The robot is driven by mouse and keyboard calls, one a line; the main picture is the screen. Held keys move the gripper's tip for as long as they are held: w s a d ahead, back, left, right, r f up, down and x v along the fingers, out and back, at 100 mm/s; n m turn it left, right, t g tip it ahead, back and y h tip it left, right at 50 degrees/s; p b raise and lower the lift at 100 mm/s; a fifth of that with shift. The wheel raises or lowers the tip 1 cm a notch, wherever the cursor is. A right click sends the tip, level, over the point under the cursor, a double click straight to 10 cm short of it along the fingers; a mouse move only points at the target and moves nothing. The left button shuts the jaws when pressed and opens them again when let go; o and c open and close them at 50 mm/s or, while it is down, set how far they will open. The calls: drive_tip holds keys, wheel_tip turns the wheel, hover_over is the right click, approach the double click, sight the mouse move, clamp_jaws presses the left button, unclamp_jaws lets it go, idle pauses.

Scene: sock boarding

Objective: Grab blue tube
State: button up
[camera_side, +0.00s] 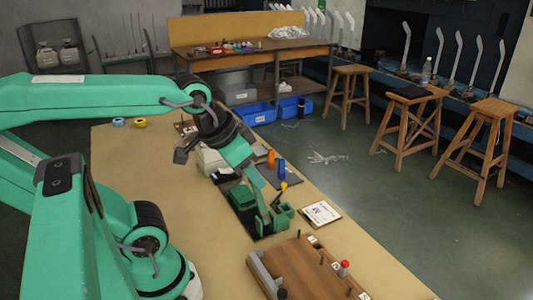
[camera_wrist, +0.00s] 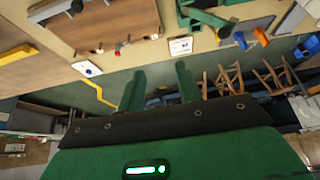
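The blue tube (camera_side: 281,169) stands upright on a dark mat on the tan table, close to an orange tube (camera_side: 270,158). In the wrist view the blue tube (camera_wrist: 241,40) is at the upper right beside the orange tube (camera_wrist: 262,36). My gripper (camera_wrist: 159,84) shows two green fingers set apart with nothing between them. It is away from the blue tube, which lies off to the right of the fingers in the wrist view. In the side view my gripper is above the table, left of the tubes, and its fingertips are hard to make out.
A white card (camera_side: 321,214) and a brown wooden board (camera_side: 310,268) with pegs lie nearer. Blue and yellow tape rolls (camera_side: 139,122) sit at the far left.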

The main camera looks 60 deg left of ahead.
drive_tip(key=shift+o, duration=0.5)
drive_tip(key=shift+w+r, duration=0.1)
drive_tip(key=g, duration=0.6)
hover_over(281, 160)
wheel_tip(281, 160, down, 12)
drive_tip(key=shift+d+f, duration=0.15)
drive_tip(key=shift+w+a+f, duration=0.1)
drive_tip(key=shift+a+f, duration=0.15)
drive_tip(key=shift+f, duration=0.1)
